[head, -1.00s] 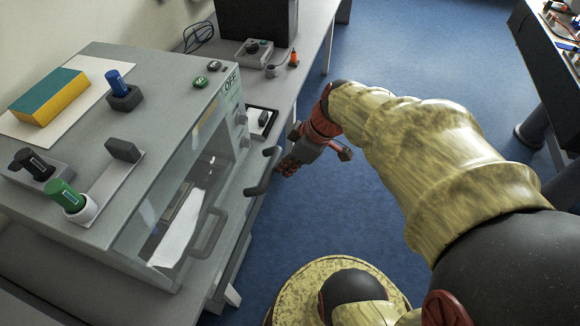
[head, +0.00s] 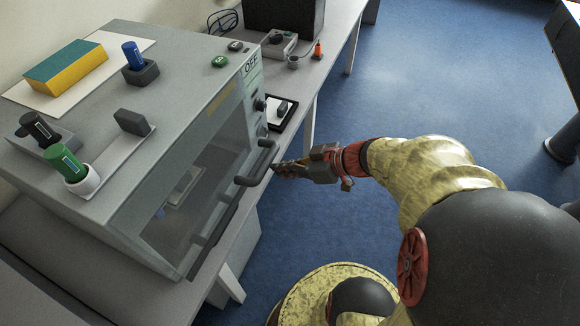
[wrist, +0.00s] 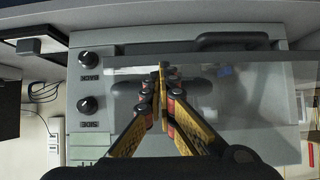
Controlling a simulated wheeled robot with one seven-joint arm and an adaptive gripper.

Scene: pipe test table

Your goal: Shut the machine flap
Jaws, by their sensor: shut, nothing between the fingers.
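The grey machine (head: 100,205) stands on the bench at left. Its front has a clear flap (head: 190,185); the inside shows through it. In the wrist view, the clear flap (wrist: 265,85) overhangs the machine's edge and seems to stand off the front; how far I cannot tell. My gripper (head: 278,168) is shut and empty, just right of the jutting handle; contact is unclear. In the wrist view, my gripper (wrist: 161,92) is before the flap.
Knobs (wrist: 87,104) sit beside the flap. Green and black bottles, a blue bottle (head: 133,55) and a yellow-green block (head: 67,68) stand on the machine. A black tray (head: 281,113) lies on the bench. Blue floor (head: 440,90) is open to the right.

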